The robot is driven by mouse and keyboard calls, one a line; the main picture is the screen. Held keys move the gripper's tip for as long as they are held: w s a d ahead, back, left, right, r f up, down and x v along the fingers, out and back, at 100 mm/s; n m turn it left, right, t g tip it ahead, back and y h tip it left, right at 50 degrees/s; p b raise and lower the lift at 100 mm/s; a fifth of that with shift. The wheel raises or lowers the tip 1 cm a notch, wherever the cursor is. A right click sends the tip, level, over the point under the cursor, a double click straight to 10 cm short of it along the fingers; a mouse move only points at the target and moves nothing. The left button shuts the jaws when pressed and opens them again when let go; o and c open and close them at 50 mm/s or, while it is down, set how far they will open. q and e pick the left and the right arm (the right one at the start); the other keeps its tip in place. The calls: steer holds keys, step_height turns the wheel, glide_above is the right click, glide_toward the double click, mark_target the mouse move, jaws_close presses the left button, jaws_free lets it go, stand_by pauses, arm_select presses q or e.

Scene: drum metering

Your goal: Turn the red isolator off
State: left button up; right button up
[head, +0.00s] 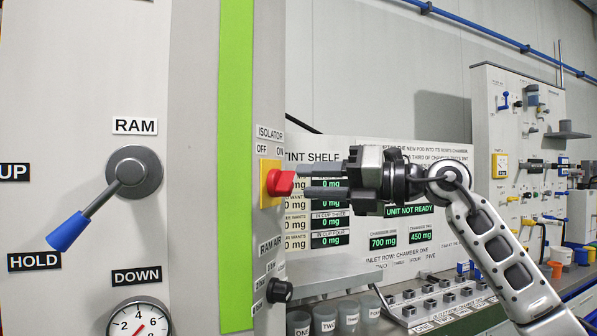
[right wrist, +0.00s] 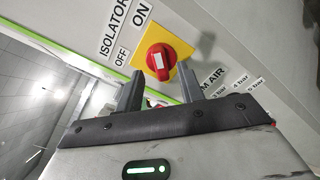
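The red isolator knob (head: 280,182) sits on a yellow plate (head: 266,172) on the grey panel, under the labels ISOLATOR, OFF and ON. It also shows in the right wrist view (right wrist: 159,58), with a white mark on its handle. I cannot tell surely which label the handle points at. My right gripper (head: 302,181) reaches in from the right, level with the knob. In the right wrist view its two fingers (right wrist: 160,72) are apart, one on each side of the knob near the tips. I cannot tell whether they touch it. My left gripper is out of view.
A RAM lever with a blue grip (head: 68,231) and a pressure gauge (head: 139,322) are on the panel to the left. A black RAM AIR knob (head: 279,290) is below the isolator. Cups (head: 324,317) stand on the bench below. A display board (head: 340,215) is behind my gripper.

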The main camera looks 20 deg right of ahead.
mark_target(294, 182)
steer(key=shift+p+x, duration=0.3)
steer(key=shift+x, duration=1.4)
jaws_close()
